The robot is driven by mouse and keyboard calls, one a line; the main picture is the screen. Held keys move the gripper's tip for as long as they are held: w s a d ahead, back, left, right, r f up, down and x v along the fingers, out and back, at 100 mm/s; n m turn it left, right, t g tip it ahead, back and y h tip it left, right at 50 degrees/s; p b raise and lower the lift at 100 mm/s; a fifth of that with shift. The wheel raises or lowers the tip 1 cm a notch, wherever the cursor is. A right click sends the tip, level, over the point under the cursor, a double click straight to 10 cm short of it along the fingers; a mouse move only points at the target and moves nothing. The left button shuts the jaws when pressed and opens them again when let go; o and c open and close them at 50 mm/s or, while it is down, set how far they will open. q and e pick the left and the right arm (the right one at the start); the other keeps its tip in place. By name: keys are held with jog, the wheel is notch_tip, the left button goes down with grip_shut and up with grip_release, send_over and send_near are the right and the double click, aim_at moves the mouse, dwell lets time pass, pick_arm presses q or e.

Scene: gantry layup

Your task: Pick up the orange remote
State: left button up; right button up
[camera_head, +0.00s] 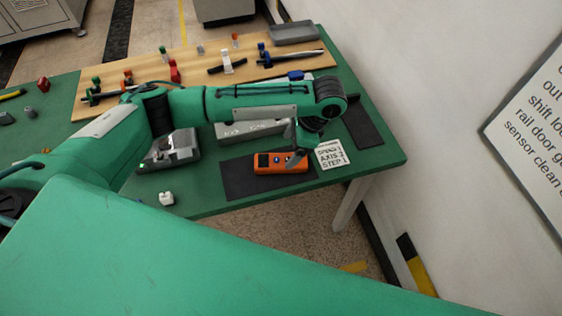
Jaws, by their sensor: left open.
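The orange remote (266,164) lies on a dark mat (235,181) near the front right of the green table. It has a dark display and dark buttons on its top. My left arm reaches in from the left across the table. My left gripper (296,157) is open and points down at the right part of the remote, partly covering it. The picture is too small to tell whether the fingers touch it. My right gripper is not in view.
A small white card (331,154) with writing lies right of the remote. A grey metal block (250,129) sits behind it and a grey fixture (172,150) to the left. A wooden board (190,62) with several small parts lies farther back. A wall stands close on the right.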

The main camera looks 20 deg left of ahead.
aim_at(281, 160)
pick_arm(q)
jog(key=x, duration=0.2)
jog(key=p+x, duration=0.1)
jog(key=shift+s+a+f, duration=0.15)
jog(key=shift+s+f, duration=0.15)
jog(key=shift+s, duration=0.1)
jog(key=shift+s+a+f, duration=0.1)
jog(key=shift+a+f, duration=0.05)
jog(key=shift+f, duration=0.4)
jog(key=c, duration=1.3)
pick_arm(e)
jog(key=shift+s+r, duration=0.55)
pick_arm(q)
jog(key=shift+r, duration=0.1)
jog(key=shift+c, duration=0.2)
